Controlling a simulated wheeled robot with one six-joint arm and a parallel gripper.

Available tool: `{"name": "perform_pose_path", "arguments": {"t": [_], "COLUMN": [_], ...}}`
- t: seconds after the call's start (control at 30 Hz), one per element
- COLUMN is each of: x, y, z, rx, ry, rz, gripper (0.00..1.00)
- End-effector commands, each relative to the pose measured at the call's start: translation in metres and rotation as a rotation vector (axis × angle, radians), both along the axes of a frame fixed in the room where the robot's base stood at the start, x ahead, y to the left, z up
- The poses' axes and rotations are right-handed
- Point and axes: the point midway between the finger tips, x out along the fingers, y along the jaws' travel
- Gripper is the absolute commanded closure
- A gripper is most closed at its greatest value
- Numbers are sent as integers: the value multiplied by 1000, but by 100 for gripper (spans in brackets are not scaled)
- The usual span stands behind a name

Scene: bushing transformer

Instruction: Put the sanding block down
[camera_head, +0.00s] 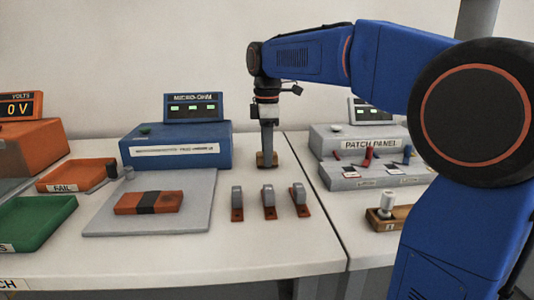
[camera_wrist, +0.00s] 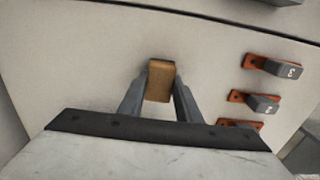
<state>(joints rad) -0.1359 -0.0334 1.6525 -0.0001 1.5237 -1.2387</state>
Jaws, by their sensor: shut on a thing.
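The sanding block (camera_head: 267,164) is a small tan-brown block behind the row of grey clamps, near the seam between the two tables. It also shows in the wrist view (camera_wrist: 160,78), between my two grey fingers. My gripper (camera_head: 267,153) points down and is shut on the block. It also shows in the wrist view (camera_wrist: 160,92). The block is at or very close to the white table top (camera_head: 200,252); I cannot tell whether it touches. The fingers hide parts of its sides.
Several grey numbered clamps on orange bases (camera_head: 268,202) stand in front of the block. The blue micro-ohm box (camera_head: 175,148) is to its left, the patch panel (camera_head: 365,148) to its right. A grey plate (camera_head: 195,215) bears an orange-brown bar (camera_head: 148,202). Bare table surrounds the block.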

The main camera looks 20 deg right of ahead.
Motion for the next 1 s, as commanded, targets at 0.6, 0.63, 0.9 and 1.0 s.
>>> {"name": "perform_pose_path", "arguments": {"t": [0.6, 0.63, 0.9, 1.0], "x": [0, 0, 1, 1], "y": [0, 0, 0, 0], "z": [-4, -4, 6, 20], "rx": [0, 0, 0, 0], "ry": [-1, -1, -3, -3], "rz": [0, 0, 0, 0], "gripper": [51, 51, 51, 51]}}
